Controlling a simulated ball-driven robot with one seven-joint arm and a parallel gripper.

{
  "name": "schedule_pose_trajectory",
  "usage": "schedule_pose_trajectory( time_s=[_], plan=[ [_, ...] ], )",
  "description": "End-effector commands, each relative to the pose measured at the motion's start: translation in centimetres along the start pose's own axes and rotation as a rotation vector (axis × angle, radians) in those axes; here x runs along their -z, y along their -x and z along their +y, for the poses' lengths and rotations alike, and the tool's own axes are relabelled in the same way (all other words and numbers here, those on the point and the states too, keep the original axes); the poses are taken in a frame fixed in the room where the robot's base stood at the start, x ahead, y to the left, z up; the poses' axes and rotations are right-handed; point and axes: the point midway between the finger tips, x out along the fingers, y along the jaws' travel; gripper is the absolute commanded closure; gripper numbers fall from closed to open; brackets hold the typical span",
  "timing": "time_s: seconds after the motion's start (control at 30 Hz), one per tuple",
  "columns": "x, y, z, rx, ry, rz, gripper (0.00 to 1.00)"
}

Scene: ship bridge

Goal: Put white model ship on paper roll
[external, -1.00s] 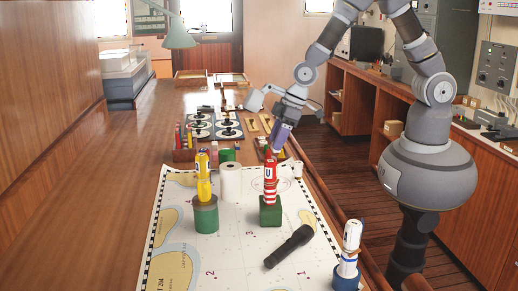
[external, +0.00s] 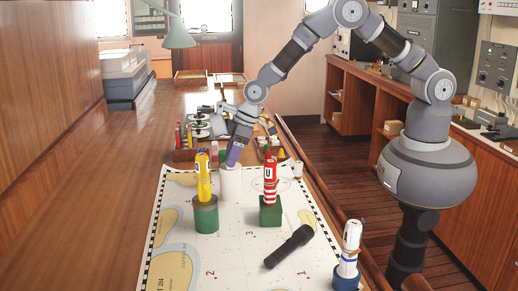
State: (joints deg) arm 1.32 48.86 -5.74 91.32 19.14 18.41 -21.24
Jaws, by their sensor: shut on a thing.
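The white model ship (external: 351,243) stands upright on a dark blue base (external: 346,279) at the front right of the chart. The white paper roll (external: 230,184) stands upright on the chart's far part, between the yellow and red model ships. My gripper (external: 233,163) points down at the top of the paper roll and is shut on it. The fingertips are small here, and their exact contact with the roll is hard to see. The white model ship is well apart from my gripper, nearer the camera and to the right.
A yellow model ship (external: 203,178) stands on a grey-green cylinder (external: 206,218). A red model ship (external: 270,176) stands on a green block (external: 271,214). A black flashlight (external: 288,246) lies on the chart (external: 237,262). Bare wooden table (external: 110,220) lies to the left.

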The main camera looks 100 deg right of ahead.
Motion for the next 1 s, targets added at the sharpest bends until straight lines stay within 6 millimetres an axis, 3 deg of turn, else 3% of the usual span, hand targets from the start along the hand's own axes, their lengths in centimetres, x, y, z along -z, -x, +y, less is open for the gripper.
schedule_pose_trajectory(
  time_s=[0.2, 0.23, 0.33, 0.73, 1.0],
  plan=[
    [-0.2, -0.3, 0.0, 0.0, 0.0, 0.0, 0.69],
    [-0.2, -0.4, 0.0, 0.0, 0.0, 0.0, 0.38],
    [-0.1, -0.2, 0.0, 0.0, 0.0, 0.0, 0.15],
    [0.1, 0.6, 0.0, 0.0, 0.0, 0.002, 0.15],
    [0.1, 6.6, 0.0, -0.001, 0.0, 0.004, 0.15]
  ],
)
